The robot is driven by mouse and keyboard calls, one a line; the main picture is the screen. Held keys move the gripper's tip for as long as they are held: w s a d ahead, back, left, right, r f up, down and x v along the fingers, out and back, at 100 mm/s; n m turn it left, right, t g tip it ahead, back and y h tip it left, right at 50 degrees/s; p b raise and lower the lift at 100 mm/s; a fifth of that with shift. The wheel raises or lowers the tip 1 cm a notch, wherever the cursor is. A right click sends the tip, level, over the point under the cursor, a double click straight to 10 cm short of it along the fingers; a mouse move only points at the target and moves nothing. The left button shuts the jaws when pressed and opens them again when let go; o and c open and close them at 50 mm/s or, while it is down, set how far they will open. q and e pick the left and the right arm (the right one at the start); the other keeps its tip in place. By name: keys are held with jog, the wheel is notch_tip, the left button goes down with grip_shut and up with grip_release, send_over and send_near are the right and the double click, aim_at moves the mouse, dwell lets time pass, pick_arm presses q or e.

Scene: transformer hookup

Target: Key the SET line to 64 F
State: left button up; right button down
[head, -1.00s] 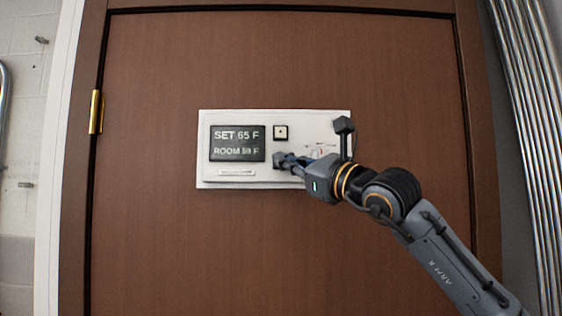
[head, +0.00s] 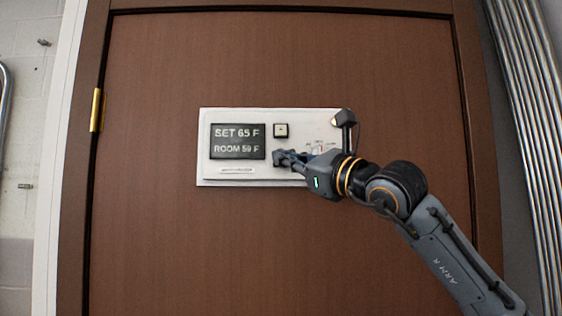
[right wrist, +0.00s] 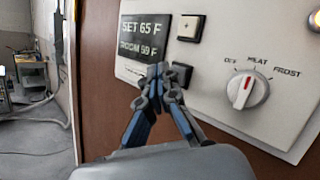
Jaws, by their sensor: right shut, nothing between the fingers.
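The white control panel (head: 225,180) is on a brown door. Its dark display (head: 238,141) reads SET 65 F above ROOM 59 F. It also shows in the right wrist view (right wrist: 139,38). An upper square button (head: 281,131) is right of the display, also in the right wrist view (right wrist: 191,28). A dark lower button (right wrist: 181,74) sits below it, partly behind my fingers. My right gripper (head: 277,156) is shut and empty, its tips at the lower button; I cannot tell whether they touch. It shows in the right wrist view (right wrist: 159,72). My left gripper is not in view.
A white knob (right wrist: 247,91) marked OFF, HEAT and FROST is right of the buttons, its red mark pointing up near HEAT. A brass hinge (head: 96,111) is on the door's left edge. Metal pipes (head: 530,120) run down the right side.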

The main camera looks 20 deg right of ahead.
jog(key=s+b, duration=0.1)
jog(key=s, duration=0.1)
jog(key=s+a+b, duration=0.1)
jog(key=s+b, duration=0.1)
jog(key=shift+s+a, duration=0.2)
jog(key=shift+s, duration=0.15)
jog(key=shift+d, duration=0.15)
dwell(1.6)
